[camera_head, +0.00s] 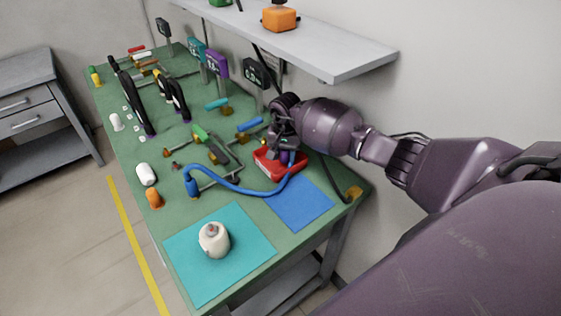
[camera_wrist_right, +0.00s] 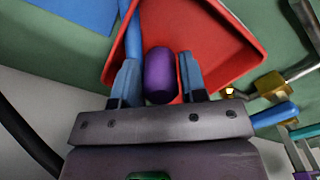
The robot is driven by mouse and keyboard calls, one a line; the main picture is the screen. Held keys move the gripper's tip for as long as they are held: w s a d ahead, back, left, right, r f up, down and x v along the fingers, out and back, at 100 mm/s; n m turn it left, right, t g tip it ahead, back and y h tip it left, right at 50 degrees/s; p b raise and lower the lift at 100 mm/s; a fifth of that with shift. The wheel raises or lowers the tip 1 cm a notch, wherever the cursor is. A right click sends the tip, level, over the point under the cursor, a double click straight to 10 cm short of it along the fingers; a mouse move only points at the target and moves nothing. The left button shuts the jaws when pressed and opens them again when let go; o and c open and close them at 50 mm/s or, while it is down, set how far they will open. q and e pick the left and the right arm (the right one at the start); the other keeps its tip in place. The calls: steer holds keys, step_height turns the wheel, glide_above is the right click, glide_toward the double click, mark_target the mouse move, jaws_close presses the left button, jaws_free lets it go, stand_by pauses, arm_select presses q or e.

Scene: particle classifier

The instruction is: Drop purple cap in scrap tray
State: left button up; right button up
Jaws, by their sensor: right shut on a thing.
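The purple cap (camera_wrist_right: 159,72) sits between the two fingers of my right gripper (camera_wrist_right: 158,88), which is shut on it. The red scrap tray (camera_wrist_right: 232,38) lies behind the cap in the right wrist view, and the cap appears over its inside. In the head view my right gripper (camera_head: 288,156) points down at the red tray (camera_head: 264,167), hiding part of it. The gap between the cap and the tray floor cannot be judged. My left gripper is not in view.
A blue hose (camera_head: 235,188) runs across the green bench to the tray and shows beside the left finger. A blue mat (camera_head: 300,205) and a teal mat (camera_head: 200,265) with a white container (camera_head: 214,240) lie nearer. A grey shelf (camera_head: 330,58) overhangs the back.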

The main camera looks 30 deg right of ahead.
steer(key=o, duration=1)
steer(key=shift+o, duration=0.2)
steer(key=shift+r, duration=0.1)
steer(key=shift+r, duration=3.7)
steer(key=shift+a+f, duration=0.1)
